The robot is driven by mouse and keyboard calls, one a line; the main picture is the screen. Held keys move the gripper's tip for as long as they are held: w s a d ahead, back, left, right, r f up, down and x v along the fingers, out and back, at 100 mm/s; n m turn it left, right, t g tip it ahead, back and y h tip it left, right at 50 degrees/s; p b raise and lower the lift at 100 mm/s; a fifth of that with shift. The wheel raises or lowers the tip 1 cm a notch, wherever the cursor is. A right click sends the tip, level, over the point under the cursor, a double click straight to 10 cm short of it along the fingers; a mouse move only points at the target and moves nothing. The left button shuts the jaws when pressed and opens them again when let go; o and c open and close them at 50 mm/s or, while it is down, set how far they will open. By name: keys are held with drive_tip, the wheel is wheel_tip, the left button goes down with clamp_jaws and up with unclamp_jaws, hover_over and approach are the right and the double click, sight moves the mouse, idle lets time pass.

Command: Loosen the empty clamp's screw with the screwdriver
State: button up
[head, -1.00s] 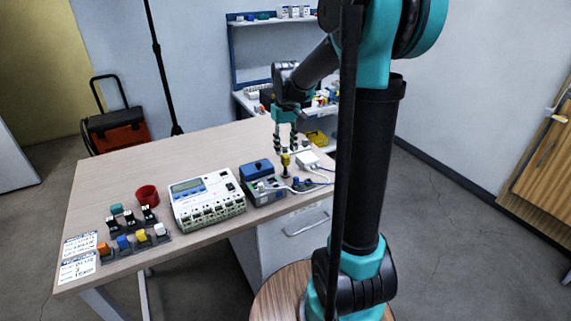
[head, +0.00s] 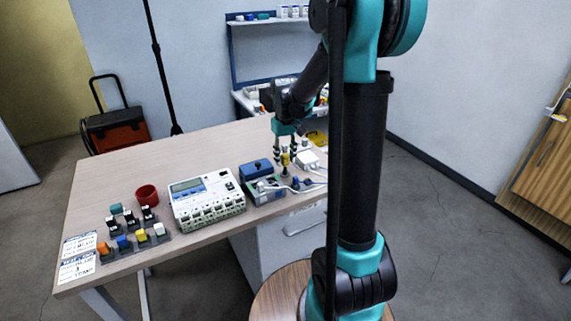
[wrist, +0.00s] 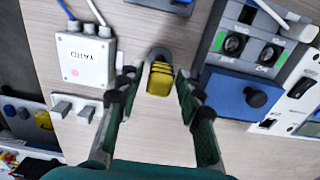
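The screwdriver (head: 285,160) stands upright near the table's right end, its yellow handle on top. In the wrist view its ribbed yellow handle (wrist: 160,80) is between the two fingers. My gripper (head: 286,153) points down over it; in the wrist view the gripper (wrist: 156,86) is open, with gaps between fingers and handle. The grey-green terminal module (head: 266,190) is just left of the screwdriver. Its two round dark clamp screws (wrist: 250,46) show at the upper right of the wrist view. I cannot tell which clamp is empty.
A blue block with a black knob (wrist: 240,95) sits beside the module. A white labelled box (wrist: 83,62) with cables is on the other side. The large white meter (head: 207,199), red cup (head: 147,195) and coloured connectors (head: 122,242) stand farther left. The table's back-left is clear.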

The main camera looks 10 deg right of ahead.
drive_tip(key=shift+c, duration=0.6)
clamp_jaws()
drive_tip(key=shift+r, duration=0.25)
drive_tip(key=shift+r, duration=1.25)
drive_tip(key=shift+r, duration=0.1)
